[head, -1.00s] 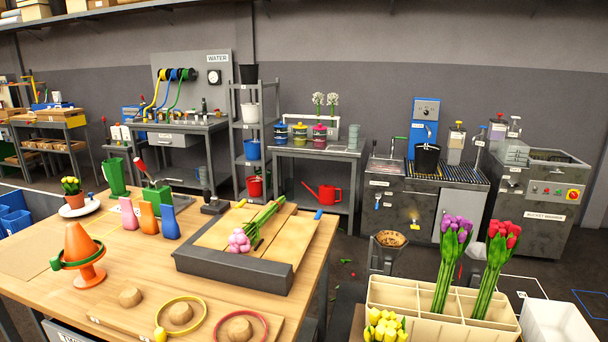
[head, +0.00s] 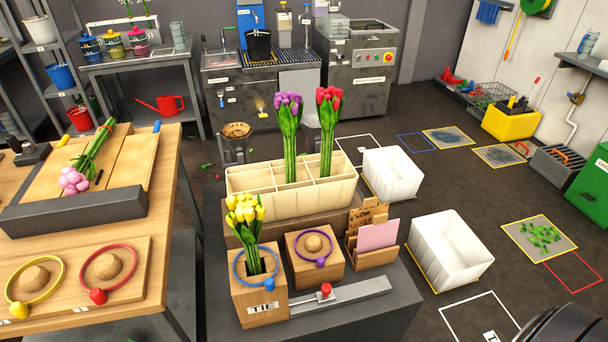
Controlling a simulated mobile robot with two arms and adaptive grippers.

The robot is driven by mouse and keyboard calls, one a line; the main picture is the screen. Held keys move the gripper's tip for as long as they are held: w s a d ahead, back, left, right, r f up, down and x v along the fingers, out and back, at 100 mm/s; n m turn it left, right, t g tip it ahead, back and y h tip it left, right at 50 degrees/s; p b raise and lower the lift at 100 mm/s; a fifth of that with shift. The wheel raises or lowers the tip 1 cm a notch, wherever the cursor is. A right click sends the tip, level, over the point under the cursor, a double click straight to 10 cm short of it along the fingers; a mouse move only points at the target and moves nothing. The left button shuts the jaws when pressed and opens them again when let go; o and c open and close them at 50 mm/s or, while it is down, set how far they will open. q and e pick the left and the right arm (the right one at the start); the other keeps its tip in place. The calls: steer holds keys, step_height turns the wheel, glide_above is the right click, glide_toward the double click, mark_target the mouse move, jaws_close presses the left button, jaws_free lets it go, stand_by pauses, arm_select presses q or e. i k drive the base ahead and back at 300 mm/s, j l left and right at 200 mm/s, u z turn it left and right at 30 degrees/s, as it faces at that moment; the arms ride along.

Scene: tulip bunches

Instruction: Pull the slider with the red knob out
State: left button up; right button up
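The slider's red knob (head: 326,290) stands on a light metal slider bar (head: 352,296), at the right of the wooden TIE block (head: 262,308), on the dark stand. The knob sits near the bar's left part, close to the block. A bunch of yellow tulips (head: 245,208) stands upright in the TIE block, with a blue ring (head: 256,268) around its stems. Neither of my grippers shows in the head view.
A second wooden block (head: 306,271) with a purple ring is behind the knob, and a card holder (head: 371,244) is right of it. A cream divided crate (head: 240,184) holds purple and red tulips behind. White bins (head: 450,250) stand on the floor at right. The workbench (head: 160,235) is at left.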

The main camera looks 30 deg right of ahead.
mark_target(327, 294)
steer(key=z, duration=1.05)
